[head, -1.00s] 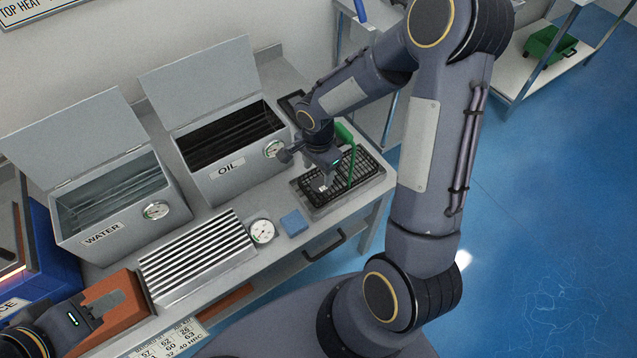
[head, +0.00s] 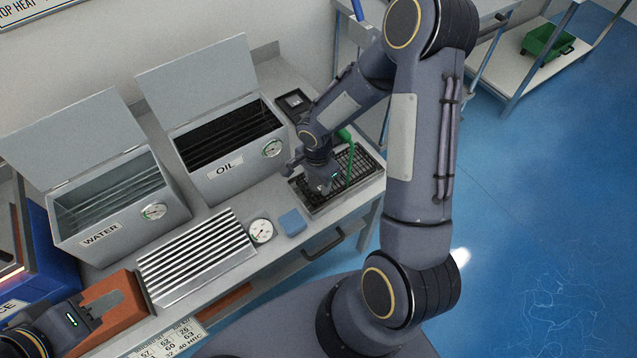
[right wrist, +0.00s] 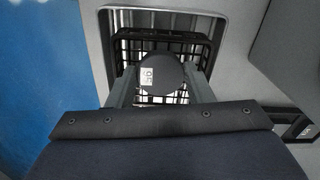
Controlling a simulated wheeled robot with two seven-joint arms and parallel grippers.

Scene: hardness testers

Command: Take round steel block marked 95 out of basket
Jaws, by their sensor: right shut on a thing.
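A dark round block (right wrist: 162,74) with a white label reading 95 shows in the right wrist view. My right gripper (right wrist: 161,88) is shut on it, one finger on each side. The black wire basket (right wrist: 122,42) lies behind and below the block; how far the block is above its floor I cannot tell. In the head view my right gripper (head: 322,182) points down at the basket (head: 358,164), and the arm hides the block. My left gripper (head: 84,312) is at the lower left, by a brown block; its fingers are not clear.
The basket sits in a metal tray at the bench's right end, with a green handle (head: 346,138) beside it. The OIL tank (head: 225,165) stands close left of my right gripper. A blue pad (head: 292,222), a dial and a ribbed rack (head: 195,258) lie in front.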

